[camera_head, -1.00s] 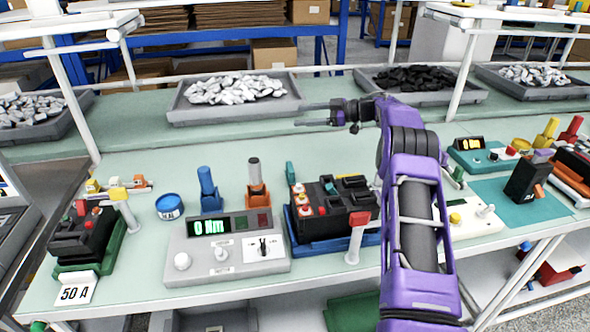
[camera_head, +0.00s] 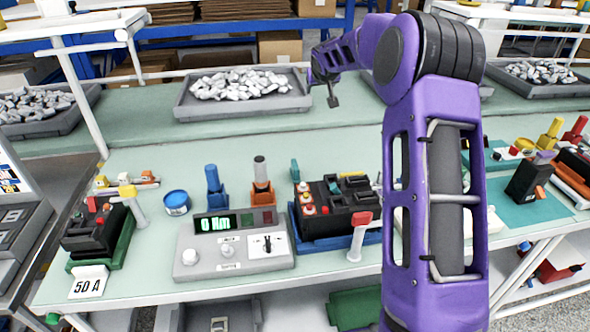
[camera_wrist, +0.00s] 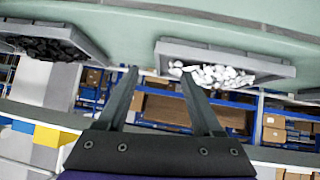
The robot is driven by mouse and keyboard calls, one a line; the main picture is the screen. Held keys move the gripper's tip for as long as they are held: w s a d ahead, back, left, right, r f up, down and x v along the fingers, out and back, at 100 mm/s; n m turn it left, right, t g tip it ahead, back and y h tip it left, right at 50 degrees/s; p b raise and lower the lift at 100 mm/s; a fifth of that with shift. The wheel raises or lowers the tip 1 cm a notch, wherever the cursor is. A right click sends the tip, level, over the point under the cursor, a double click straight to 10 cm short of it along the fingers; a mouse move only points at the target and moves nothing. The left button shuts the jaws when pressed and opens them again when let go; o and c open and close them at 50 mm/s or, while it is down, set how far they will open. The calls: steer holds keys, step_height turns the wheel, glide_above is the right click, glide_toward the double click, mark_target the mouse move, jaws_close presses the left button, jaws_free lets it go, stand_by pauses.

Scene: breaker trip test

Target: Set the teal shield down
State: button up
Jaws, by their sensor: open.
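My gripper (camera_head: 333,98) hangs above the back of the bench, in front of the grey tray of silvery parts and well away from the teal piece. In the wrist view my gripper (camera_wrist: 158,72) has its two fingers spread with nothing between them. No teal shield shows there.
A grey tester (camera_head: 235,245) reading 0 Nm stands at the front centre. A red-topped post (camera_head: 360,237) stands right of it. A black breaker in a green cradle (camera_head: 125,243) is at left. Bare green bench lies behind the breakers. My arm hides part of the right side.

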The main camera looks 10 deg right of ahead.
steer(key=s+a+f+g+y, duration=0.1)
steer(key=s+a+f+g, duration=0.15)
steer(key=s+a, duration=0.4)
steer(key=s+a+f+g, duration=0.1)
steer(key=s+a+g, duration=0.25)
steer(key=s, duration=0.55)
glide_toward(295, 165)
steer(key=shift+g, duration=0.4)
steer(key=w+f, duration=0.2)
steer(key=f, duration=0.1)
steer(key=w+f, duration=0.1)
steer(key=shift+d+f, duration=0.25)
steer(key=shift+f, duration=0.1)
steer(key=shift+s+x, duration=0.2)
steer(key=shift+x, duration=1.35)
steer(key=shift+s+x, duration=0.15)
steer(key=shift+x, duration=1.4)
steer(key=shift+a+f, duration=0.1)
steer(key=shift+a, duration=0.05)
jaws_close()
